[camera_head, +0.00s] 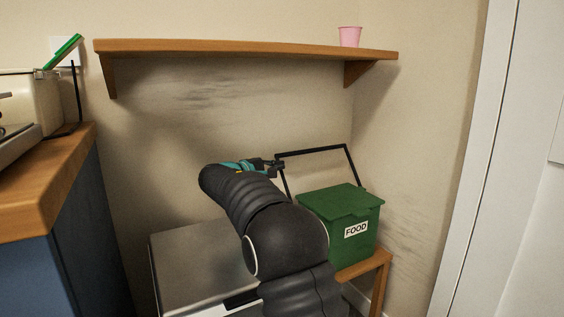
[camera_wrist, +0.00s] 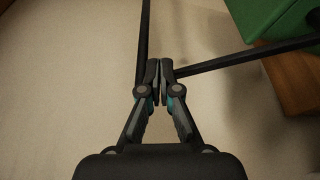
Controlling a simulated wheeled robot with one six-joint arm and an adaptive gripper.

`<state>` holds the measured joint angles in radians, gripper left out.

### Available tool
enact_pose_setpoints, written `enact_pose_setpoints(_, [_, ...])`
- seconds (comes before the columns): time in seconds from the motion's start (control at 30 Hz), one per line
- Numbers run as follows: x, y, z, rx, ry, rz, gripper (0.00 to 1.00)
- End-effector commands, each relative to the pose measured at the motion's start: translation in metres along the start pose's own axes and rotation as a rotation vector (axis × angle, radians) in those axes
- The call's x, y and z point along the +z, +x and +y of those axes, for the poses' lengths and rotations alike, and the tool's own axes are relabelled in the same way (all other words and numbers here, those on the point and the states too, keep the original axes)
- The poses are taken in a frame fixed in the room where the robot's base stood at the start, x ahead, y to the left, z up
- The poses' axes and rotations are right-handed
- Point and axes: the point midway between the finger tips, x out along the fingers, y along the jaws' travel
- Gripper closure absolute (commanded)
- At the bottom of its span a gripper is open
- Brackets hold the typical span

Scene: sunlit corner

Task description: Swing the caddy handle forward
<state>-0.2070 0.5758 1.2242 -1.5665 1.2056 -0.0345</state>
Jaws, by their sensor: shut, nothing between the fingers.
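The green food caddy (camera_head: 338,217) stands on a low wooden stool or table in the corner, its lid down and a white FOOD label on its front. Its black handle (camera_head: 318,151) is raised above the lid as an angular frame. My gripper (camera_head: 277,166) is beside the handle's upper left corner. In the wrist view my gripper (camera_wrist: 160,72) has its fingertips together, with nothing seen between them. The handle's dark bars (camera_wrist: 220,62) meet close to the fingertips; whether they touch is unclear. The caddy's green edge (camera_wrist: 270,15) shows at the upper right.
A wooden shelf (camera_head: 240,48) with a pink cup (camera_head: 349,37) hangs above. A grey metal-topped unit (camera_head: 190,265) stands below my arm. A blue cabinet with a wooden worktop (camera_head: 50,195) is at left. The caddy stands on a wooden support (camera_head: 366,266).

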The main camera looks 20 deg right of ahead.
Motion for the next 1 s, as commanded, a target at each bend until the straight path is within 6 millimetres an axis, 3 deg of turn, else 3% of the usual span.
enact_pose_setpoints(0.03, [0.000,-0.018,0.007,0.004,0.005,0.008,1.00])
enact_pose_setpoints(0.1, [0.001,-0.030,0.009,0.003,0.005,0.004,1.00])
enact_pose_setpoints(0.43, [0.003,-0.078,0.015,0.000,0.005,-0.004,1.00])
enact_pose_setpoints(0.6, [0.003,-0.088,0.015,0.000,0.005,-0.004,1.00])
enact_pose_setpoints(1.0, [0.004,-0.090,0.015,-0.006,0.007,-0.003,1.00])
